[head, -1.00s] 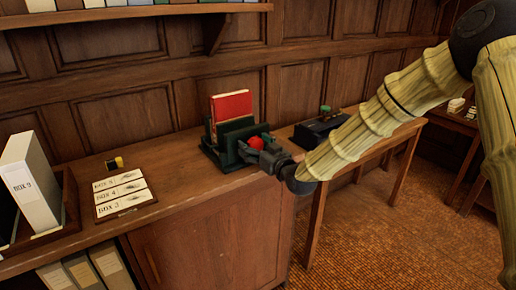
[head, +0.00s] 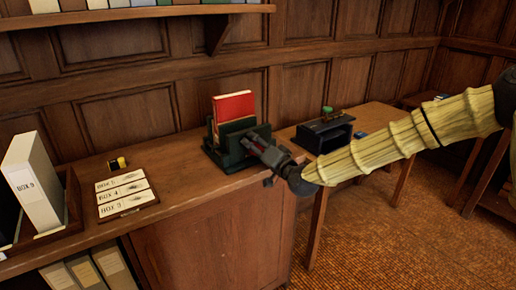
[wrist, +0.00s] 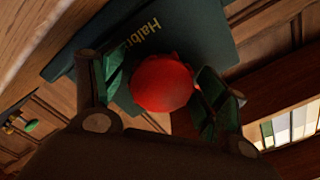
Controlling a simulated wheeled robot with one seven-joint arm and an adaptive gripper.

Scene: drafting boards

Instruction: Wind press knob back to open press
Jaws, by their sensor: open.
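The dark green press (head: 218,158) stands on the wooden counter with a red book (head: 233,105) upright between its plates. Its front plate (wrist: 205,35) shows gold lettering in the wrist view, partly hidden. The round red knob (wrist: 162,83) is between my two fingers in the wrist view. In the head view my gripper hides the knob. My gripper (head: 252,143) reaches the press front from the right. Its fingers are open on either side of the knob, with a gap visible at the left finger; contact at the right finger is hard to tell.
A tray with box labels (head: 128,207), a small black and yellow item (head: 117,164) and a white box file (head: 32,180) stand to the left on the counter (head: 180,200). A side table (head: 370,122) with a dark device (head: 322,134) is at right.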

